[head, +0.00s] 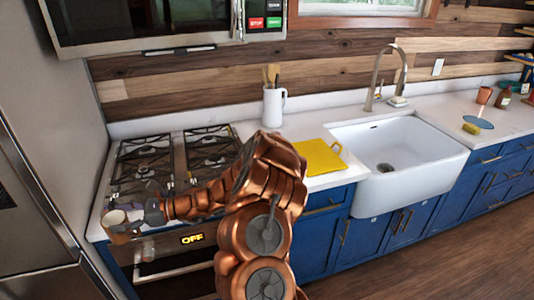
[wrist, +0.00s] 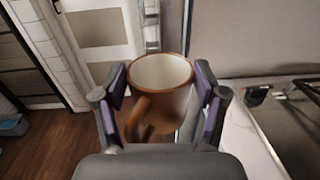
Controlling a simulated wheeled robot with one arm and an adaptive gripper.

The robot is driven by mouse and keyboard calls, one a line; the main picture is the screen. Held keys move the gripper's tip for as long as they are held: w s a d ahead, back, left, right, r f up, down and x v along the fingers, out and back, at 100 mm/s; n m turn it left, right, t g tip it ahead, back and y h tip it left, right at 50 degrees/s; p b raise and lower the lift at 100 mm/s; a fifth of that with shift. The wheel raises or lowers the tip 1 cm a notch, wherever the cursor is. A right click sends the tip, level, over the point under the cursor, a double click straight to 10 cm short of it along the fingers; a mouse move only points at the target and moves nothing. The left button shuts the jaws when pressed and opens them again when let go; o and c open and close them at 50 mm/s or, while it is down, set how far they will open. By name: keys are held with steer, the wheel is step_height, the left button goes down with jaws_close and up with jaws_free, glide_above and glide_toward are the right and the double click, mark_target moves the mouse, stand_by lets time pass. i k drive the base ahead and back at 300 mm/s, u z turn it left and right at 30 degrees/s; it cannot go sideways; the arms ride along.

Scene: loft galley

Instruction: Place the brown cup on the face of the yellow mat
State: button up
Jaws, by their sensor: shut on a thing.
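The brown cup (head: 119,234) with a cream inside is held upright at the left front corner of the stove in the head view. It also fills the middle of the wrist view (wrist: 170,100), with its handle towards the camera. My gripper (head: 140,214) is shut on the cup, and its purple pads (wrist: 163,98) are on either side of it. The yellow mat (head: 318,157) lies flat on the counter between the stove and the sink, well to the right of the cup. No object is visible on the mat.
The gas stove (head: 165,160) is behind my arm. A white jug with wooden utensils (head: 274,105) stands behind the mat. The white sink (head: 400,155) is right of it. A terracotta cup (head: 484,95), a blue dish (head: 479,122) and a yellow sponge (head: 471,129) are farther right.

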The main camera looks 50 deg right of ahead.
mark_target(316, 157)
steer(key=z, duration=1.5)
steer(key=i, duration=1)
